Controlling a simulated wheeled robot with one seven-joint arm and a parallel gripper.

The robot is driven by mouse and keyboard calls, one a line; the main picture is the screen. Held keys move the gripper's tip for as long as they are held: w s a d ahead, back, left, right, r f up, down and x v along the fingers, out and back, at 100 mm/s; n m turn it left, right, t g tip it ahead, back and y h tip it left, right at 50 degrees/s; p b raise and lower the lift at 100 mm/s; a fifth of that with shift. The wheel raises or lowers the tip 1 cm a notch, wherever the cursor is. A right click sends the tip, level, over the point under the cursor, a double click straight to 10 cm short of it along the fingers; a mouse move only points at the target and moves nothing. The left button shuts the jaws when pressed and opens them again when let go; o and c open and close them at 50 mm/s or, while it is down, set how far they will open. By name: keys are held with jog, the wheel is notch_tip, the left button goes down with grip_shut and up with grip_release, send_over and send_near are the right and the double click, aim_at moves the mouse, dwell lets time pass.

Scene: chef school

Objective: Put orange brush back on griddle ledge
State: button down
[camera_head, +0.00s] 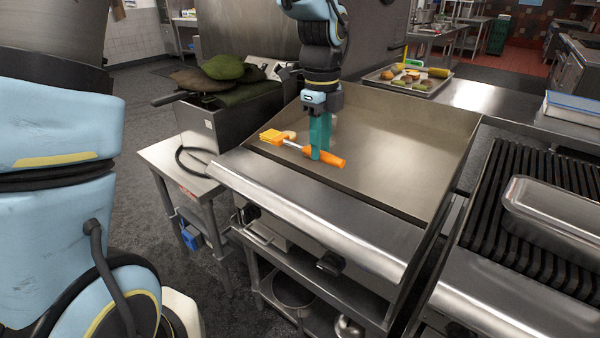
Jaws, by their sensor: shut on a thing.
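An orange brush (329,156) with an orange handle, a thin metal neck and an orange head lies roughly level over the front part of the griddle plate. Its head points left and its handle points right. My gripper (316,155) comes down from above and is shut on the handle near the neck. I cannot tell whether the brush touches the plate. The griddle ledge (320,213) is the wide bare metal strip along the griddle's front, just nearer than the brush. A small pale round thing (289,135) shows behind the brush's neck.
A ribbed grill (490,210) with a metal pan (560,212) stands at the right. A fryer (215,125) with green and brown cloth-like items (225,68) on top stands at the left. A food tray (405,82) is behind the griddle. Most of the griddle plate (400,150) is clear.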

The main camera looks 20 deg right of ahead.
jog(key=shift+f+p, duration=1.2)
jog(key=shift+f, duration=3.85)
jog(key=c, duration=0.7)
grip_release()
jog(key=shift+f, duration=0.1)
notch_tip(320, 180, up, 12)
jog(key=shift+a+r+b, duration=0.15)
jog(key=shift+b, duration=0.8)
jog(key=w+a+f+n, duration=0.1)
jog(key=w+a+n, duration=0.1)
jog(key=a+n, duration=0.45)
jog(key=w+a+f+n, duration=0.1)
jog(key=w+a+n, duration=0.2)
jog(key=a+n, duration=0.35)
jog(key=s+a+n, duration=0.1)
jog(key=a+n, duration=0.4)
jog(key=a, duration=0.1)
jog(key=s+a+f+n+t, duration=0.1)
jog(key=s+a+n, duration=0.1)
jog(key=a+n, duration=0.3)
jog(key=s+a+n, duration=0.1)
jog(key=a+n, duration=0.5)
jog(key=a, duration=0.2)
jog(key=shift+s+a+f+t, duration=0.15)
jog(key=shift+a+f+t, duration=0.2)
jog(key=shift+f+t, duration=0.05)
